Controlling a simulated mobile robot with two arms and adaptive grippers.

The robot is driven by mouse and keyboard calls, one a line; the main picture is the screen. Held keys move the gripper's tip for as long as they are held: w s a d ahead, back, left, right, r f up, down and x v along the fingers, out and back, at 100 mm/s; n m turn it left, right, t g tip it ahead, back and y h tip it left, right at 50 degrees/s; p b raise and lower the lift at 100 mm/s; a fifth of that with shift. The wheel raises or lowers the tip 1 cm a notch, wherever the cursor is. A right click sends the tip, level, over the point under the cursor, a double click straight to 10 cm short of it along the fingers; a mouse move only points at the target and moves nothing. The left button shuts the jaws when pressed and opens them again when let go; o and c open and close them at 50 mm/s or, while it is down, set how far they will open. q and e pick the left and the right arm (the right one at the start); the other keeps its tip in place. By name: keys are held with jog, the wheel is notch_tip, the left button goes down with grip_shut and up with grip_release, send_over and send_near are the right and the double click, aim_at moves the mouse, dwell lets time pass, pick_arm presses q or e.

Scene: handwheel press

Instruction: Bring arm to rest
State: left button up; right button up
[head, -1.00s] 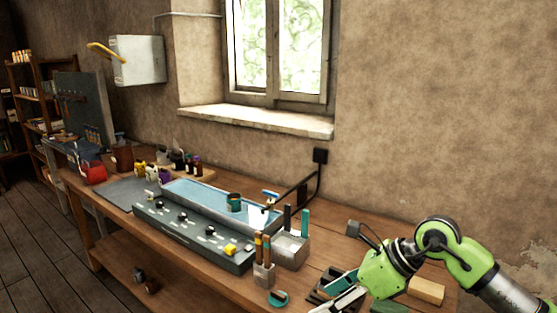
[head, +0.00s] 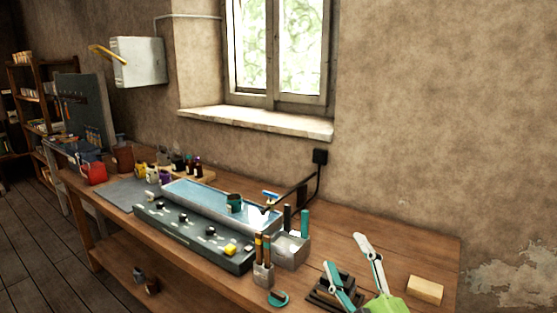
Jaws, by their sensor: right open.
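My right gripper (head: 346,254) comes in from the bottom edge at the lower right. It is green with pale fingers and teal pads. Its fingers are spread apart with nothing between them, pointing up and away over the right part of the workbench (head: 408,252). One finger overlaps a black holder (head: 322,298) in the picture; I cannot tell whether they touch. Most of the right arm is out of the frame. My left gripper is not in view.
A tan block (head: 425,290) lies right of the gripper. A grey box (head: 291,250), a cup with brushes (head: 263,274) and a dark control panel (head: 190,236) stand to the left. The bench behind the gripper is mostly clear up to the wall.

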jog(key=s+d+f+m+g+h, duration=0.2)
jog(key=s+d+f+m+g, duration=0.15)
jog(key=f, duration=0.35)
jog(key=s+d+f+m+g+h, duration=0.1)
jog(key=s+d+f+m+g, duration=0.2)
jog(key=f, duration=0.5)
jog(key=s+d+f+m+g+h, duration=0.1)
jog(key=s+f+m+g+h, duration=0.15)
jog(key=s+f, duration=0.35)
jog(key=s+f+m+g+y, duration=0.1)
jog(key=s+f+g, duration=0.35)
jog(key=s, duration=0.35)
jog(key=s+f+m+g+y, duration=0.1)
jog(key=s+f+m+g, duration=0.15)
jog(key=s+f, duration=0.5)
jog(key=s+a+f+g, duration=0.1)
jog(key=s+f, duration=0.1)
jog(key=f, duration=1.1)
jog(key=s+f+g, duration=0.1)
jog(key=s+f, duration=0.1)
jog(key=f, duration=1)
jog(key=s+d+f+n+g, duration=0.1)
jog(key=s+d+f, duration=0.2)
jog(key=s+f, duration=1.3)
jog(key=shift+s+f+h, duration=0.3)
jog(key=shift+s+h, duration=0.05)
jog(key=shift+s, duration=0.05)
